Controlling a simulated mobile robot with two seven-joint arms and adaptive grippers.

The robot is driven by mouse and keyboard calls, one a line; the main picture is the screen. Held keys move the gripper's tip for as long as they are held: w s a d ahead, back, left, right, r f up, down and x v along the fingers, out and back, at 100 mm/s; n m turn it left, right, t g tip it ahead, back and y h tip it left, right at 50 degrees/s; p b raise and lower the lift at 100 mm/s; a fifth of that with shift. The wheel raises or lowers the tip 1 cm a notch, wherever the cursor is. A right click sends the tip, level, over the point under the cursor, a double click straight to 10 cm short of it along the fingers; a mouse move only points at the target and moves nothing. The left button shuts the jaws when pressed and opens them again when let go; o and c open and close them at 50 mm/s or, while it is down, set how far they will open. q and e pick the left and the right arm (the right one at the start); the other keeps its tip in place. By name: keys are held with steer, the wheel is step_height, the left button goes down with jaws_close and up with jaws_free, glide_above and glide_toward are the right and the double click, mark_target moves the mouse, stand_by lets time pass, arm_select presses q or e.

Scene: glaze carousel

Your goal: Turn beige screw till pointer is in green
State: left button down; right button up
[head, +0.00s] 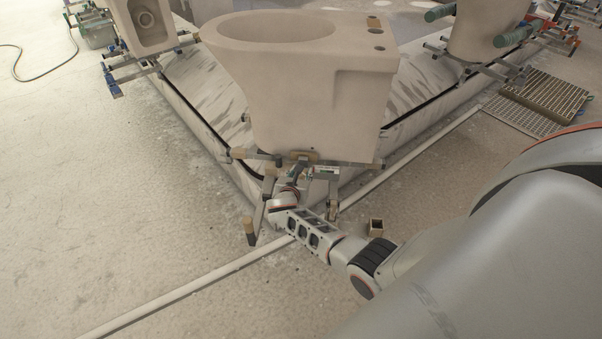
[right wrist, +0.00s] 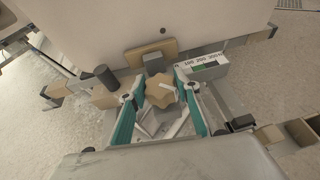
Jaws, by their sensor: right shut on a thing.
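The beige screw (right wrist: 160,93) is a lobed knob with a pale mark on top, seen in the right wrist view. My right gripper (right wrist: 162,98) has its two teal fingers shut on it from both sides. A white scale plate (right wrist: 202,67) with numbers and a dark and green band lies just right of the screw. I cannot make out where its pointer stands. My left gripper is not in view.
An unglazed toilet (head: 305,85) stands on the carousel (head: 215,100), held by clamp bars. The floor at left is mostly clear.

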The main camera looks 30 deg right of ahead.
steer(key=o, duration=1)
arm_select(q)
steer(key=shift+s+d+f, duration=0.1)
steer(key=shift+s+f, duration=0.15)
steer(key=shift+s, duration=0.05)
arm_select(e)
steer(key=shift+o, duration=0.7)
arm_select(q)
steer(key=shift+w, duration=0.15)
arm_select(e)
steer(key=shift+s+a+r, duration=0.2)
steer(key=shift+s+a, duration=0.15)
steer(key=shift+a, duration=0.15)
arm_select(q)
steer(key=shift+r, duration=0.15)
arm_select(e)
steer(key=v, duration=1)
steer(key=shift+s+r, duration=0.2)
steer(key=shift+s, duration=0.05)
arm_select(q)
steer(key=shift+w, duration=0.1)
arm_select(e)
steer(key=shift+a, duration=0.15)
